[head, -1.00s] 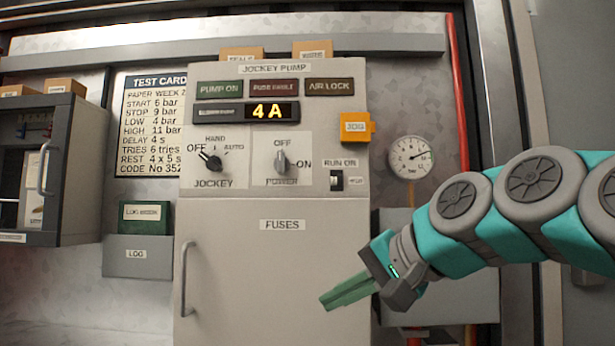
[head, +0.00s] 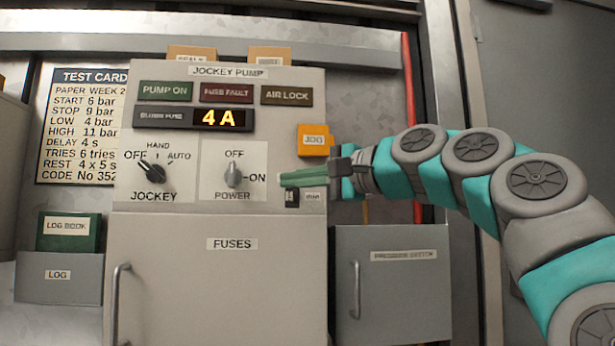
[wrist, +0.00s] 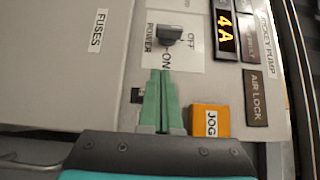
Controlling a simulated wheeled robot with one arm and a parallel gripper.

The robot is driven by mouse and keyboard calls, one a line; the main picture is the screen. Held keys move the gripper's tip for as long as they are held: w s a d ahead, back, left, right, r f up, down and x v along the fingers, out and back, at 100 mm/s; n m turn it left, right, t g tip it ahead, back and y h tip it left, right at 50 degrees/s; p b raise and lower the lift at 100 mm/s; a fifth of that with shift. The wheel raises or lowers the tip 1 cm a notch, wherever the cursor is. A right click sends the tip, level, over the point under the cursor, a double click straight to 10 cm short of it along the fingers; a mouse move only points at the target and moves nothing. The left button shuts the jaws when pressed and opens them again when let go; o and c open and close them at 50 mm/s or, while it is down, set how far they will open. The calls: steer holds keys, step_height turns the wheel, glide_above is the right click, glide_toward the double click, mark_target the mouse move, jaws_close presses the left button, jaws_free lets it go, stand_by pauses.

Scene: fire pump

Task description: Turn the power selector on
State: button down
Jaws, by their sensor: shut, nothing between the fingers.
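The power selector (head: 233,176) is a grey knob on a white plate on the jockey pump panel. Its handle stands upright, pointing to OFF, with ON at its right. In the wrist view the knob (wrist: 170,35) lies just beyond the fingertips. My gripper (head: 282,179) has green fingers and is shut and empty. It is to the right of the knob, beside the ON label and in front of the run-on switch, pointing left. In the wrist view the closed fingers (wrist: 160,75) reach to the ON label, apart from the knob.
The jockey selector (head: 152,172) is at the left of the panel. An orange JOG box (head: 314,140) sits just above my gripper. Below are the fuses door (head: 220,290) with its handle and a pressure switch box (head: 400,290). The display (head: 218,118) reads 4 A.

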mark_target(236, 184)
steer(key=x, duration=0.5)
steer(key=shift+s, duration=0.1)
steer(key=shift+s+a+f, duration=0.1)
steer(key=shift+s+a, duration=0.1)
steer(key=shift+a, duration=0.35)
steer(key=shift+s+a, duration=0.2)
steer(key=shift+a, duration=0.35)
steer(key=shift+s+a, duration=0.15)
steer(key=shift+a, duration=0.65)
steer(key=shift+a+f+m+t+y+b, duration=0.1)
steer(key=shift+f+m+t+y+b, duration=0.3)
steer(key=shift+m+y, duration=0.35)
